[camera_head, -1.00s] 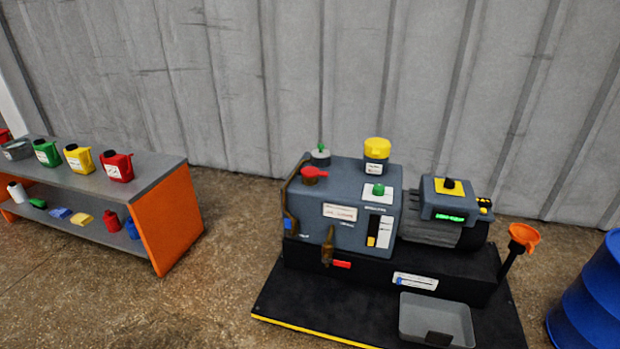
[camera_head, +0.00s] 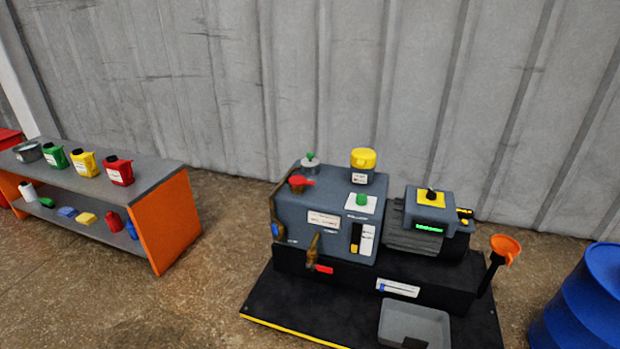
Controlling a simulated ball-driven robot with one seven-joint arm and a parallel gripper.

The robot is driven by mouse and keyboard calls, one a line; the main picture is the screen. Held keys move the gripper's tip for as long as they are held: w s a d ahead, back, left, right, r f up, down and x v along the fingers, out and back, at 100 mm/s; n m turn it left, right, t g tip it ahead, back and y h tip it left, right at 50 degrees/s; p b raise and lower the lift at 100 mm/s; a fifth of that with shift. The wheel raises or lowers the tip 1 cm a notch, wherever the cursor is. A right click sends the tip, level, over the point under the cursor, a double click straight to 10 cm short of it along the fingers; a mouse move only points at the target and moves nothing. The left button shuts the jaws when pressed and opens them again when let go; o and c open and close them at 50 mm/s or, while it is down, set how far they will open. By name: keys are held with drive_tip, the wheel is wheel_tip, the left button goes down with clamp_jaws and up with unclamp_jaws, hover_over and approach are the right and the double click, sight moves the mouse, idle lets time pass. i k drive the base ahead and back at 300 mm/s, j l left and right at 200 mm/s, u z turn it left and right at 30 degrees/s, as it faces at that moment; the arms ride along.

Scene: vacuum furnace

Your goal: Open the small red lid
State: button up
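The small red lid (camera_head: 300,182) sits on the top left of the grey pump housing (camera_head: 290,215), in the head view. It has a short tab pointing right and looks seated on its neck. I cannot tell any gap under it. A larger yellow cap (camera_head: 363,158) and a green knob (camera_head: 361,199) are on the same housing to its right. My gripper is not in view.
A grey bench with orange ends (camera_head: 166,232) stands left, holding red, yellow and green jugs. A grey tray (camera_head: 412,322) lies in front of the pump. An orange funnel (camera_head: 505,247) and a blue drum (camera_head: 583,300) are right. Open floor lies between bench and pump.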

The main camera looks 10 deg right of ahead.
sight(294, 180)
drive_tip(key=i+j+u, duration=0.25)
drive_tip(key=i, duration=0.4)
drive_tip(key=i+j+u, duration=0.25)
drive_tip(key=i, duration=0.4)
drive_tip(key=l, duration=0.1)
